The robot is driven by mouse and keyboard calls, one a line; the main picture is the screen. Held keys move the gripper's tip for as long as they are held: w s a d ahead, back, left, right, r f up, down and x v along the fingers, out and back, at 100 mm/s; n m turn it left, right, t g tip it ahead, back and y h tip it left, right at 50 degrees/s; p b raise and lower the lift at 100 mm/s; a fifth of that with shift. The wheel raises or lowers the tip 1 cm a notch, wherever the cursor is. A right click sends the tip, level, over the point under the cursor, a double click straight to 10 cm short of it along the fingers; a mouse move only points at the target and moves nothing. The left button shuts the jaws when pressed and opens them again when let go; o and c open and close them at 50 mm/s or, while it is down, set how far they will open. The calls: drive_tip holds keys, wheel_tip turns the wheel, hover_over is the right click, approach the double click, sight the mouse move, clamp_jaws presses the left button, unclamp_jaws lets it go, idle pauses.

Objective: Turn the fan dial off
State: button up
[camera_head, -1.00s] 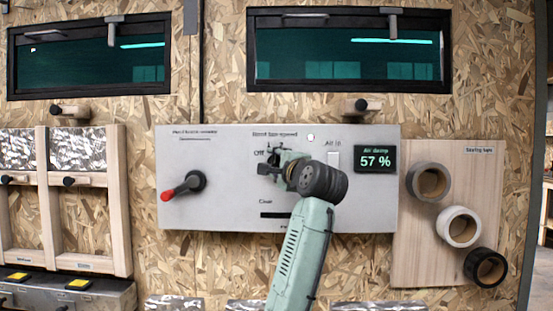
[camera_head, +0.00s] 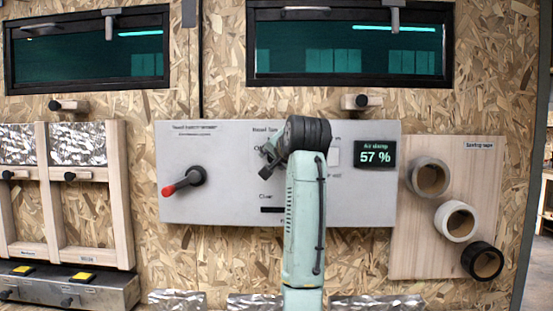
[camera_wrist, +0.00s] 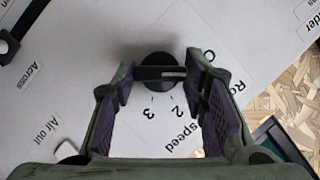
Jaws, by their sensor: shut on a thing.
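The fan dial (camera_wrist: 158,59) is a round black knob with a bar across it, on the grey panel (camera_head: 230,208). In the wrist view, the numbers 2 and 3 and the word "speed" are printed beside it. My gripper (camera_wrist: 160,76) has one finger on each side of the dial and is shut on its bar, which lies crosswise between the fingertips. In the head view my gripper (camera_head: 268,158) is at the upper middle of the panel, and my arm hides the dial. The dial's pointer setting cannot be read clearly.
A black lever with a red tip (camera_head: 184,182) sits left on the panel. A display reading 57 % (camera_head: 375,154) is at the right. Tape rolls (camera_head: 457,221) hang on a wooden board farther right. A dark window (camera_head: 350,50) is above.

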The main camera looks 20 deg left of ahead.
drive_tip(key=shift+n+h, duration=0.6)
drive_tip(key=shift+n, duration=0.4)
drive_tip(key=o, duration=1.2)
drive_tip(key=shift+c, duration=0.2)
drive_tip(key=shift+r, duration=0.1)
drive_tip(key=v, duration=1.2)
drive_tip(key=shift+a, duration=0.15)
